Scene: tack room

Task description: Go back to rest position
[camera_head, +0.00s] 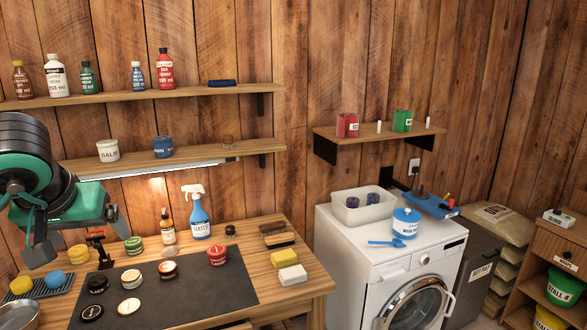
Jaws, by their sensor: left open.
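My left gripper (82,238) comes in from the left edge, above the left end of the wooden workbench (285,255). Its two fingers are spread apart and I see nothing between them. The arm hides part of the wall and the left end of the lower shelf. My right gripper is not in view.
A dark mat (215,282) on the bench holds several tins. A blue spray bottle (200,212) and an amber bottle (168,228) stand behind it. Two wall shelves (200,90) hang above. A white washing machine (385,270) stands right, a wooden cabinet (560,245) farther right.

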